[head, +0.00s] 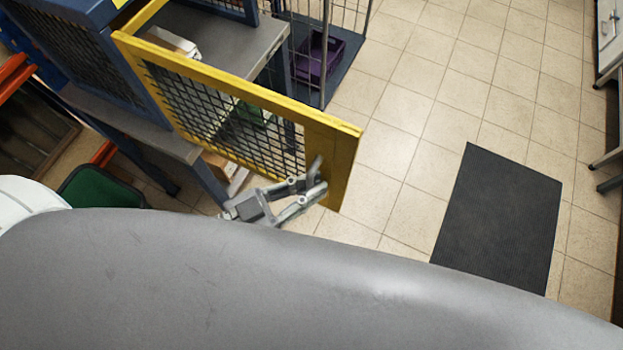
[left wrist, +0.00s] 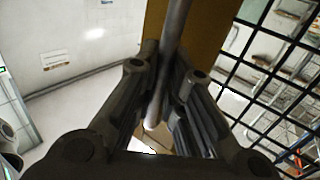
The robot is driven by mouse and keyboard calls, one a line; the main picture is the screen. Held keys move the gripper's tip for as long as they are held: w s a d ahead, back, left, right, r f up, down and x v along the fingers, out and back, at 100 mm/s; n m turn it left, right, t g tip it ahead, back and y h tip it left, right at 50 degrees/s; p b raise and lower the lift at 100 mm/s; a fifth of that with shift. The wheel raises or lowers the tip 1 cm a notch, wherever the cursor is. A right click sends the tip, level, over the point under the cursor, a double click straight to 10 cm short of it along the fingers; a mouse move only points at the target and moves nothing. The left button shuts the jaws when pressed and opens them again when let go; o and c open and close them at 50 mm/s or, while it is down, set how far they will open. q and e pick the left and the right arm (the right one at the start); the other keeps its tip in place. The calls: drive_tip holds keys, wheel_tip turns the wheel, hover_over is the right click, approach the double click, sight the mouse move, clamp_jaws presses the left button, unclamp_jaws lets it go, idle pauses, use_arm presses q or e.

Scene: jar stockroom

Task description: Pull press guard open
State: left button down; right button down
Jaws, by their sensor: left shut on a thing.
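The press guard (head: 335,150) is a yellow frame with black wire mesh. In the head view it stands swung out from the blue press housing (head: 85,45) over the floor. Its grey bar handle (head: 315,168) is near the free end of the frame. My left gripper (head: 312,190) is shut on the handle. In the left wrist view the handle (left wrist: 173,30) runs between the two fingers, with the yellow frame (left wrist: 208,35) behind it and the mesh to the right. My right gripper is not in view.
A grey bench (head: 225,48) carries the press. A green chair seat (head: 100,188) stands at the left below it. A wire cage trolley with a purple crate (head: 318,58) is behind the guard. A black mat (head: 500,215) lies on clear tiled floor at the right.

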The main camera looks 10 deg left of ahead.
use_arm(q)
drive_tip(key=shift+f, duration=0.1)
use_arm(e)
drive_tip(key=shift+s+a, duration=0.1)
use_arm(q)
drive_tip(key=c, duration=1.8)
unclamp_jaws()
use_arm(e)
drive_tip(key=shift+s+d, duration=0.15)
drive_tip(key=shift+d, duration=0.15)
use_arm(q)
drive_tip(key=shift+s+a, duration=0.1)
drive_tip(key=v, duration=1.1)
drive_tip(key=shift+s+a, duration=0.2)
drive_tip(key=shift+s, duration=0.1)
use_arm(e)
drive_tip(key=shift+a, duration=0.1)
